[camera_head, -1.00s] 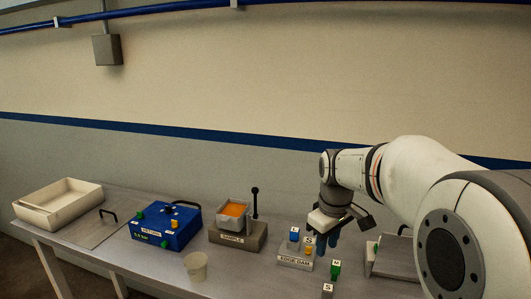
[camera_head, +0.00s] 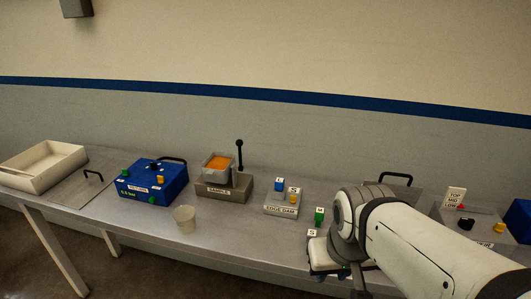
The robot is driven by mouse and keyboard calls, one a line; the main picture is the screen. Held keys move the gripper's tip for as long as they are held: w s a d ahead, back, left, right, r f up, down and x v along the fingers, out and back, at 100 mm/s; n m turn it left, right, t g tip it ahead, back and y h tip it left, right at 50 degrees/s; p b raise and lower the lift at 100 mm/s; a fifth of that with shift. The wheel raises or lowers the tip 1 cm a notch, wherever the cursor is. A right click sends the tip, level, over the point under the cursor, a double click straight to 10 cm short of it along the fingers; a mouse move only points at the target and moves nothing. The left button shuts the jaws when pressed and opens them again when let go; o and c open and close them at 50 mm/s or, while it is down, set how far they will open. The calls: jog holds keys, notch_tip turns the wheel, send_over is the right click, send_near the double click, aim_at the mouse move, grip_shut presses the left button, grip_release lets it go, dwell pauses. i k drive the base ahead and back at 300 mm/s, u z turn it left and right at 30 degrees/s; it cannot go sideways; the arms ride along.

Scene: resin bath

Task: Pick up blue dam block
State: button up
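A small blue block (camera_head: 280,184) stands at the back left of the grey edge dam holder (camera_head: 281,208), with a white letter tag above it. A green block (camera_head: 319,215) stands on the table right of the holder, near a tag marked S (camera_head: 313,233). My gripper (camera_head: 340,276) is at the table's front edge, right of and nearer than the holder. My arm partly hides it, and its finger opening is unclear.
Left of the holder are a sample box with orange contents (camera_head: 216,165), a cup (camera_head: 185,219), a blue device (camera_head: 152,184) and a cream tray (camera_head: 42,164). A labelled unit (camera_head: 474,224) stands right, behind my arm. Bare table lies between cup and holder.

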aim_at(280, 181)
jog(key=z, duration=2.75)
jog(key=k, duration=1.55)
jog(key=u, duration=1.5)
jog(key=i, duration=0.9)
jog(key=u, duration=0.05)
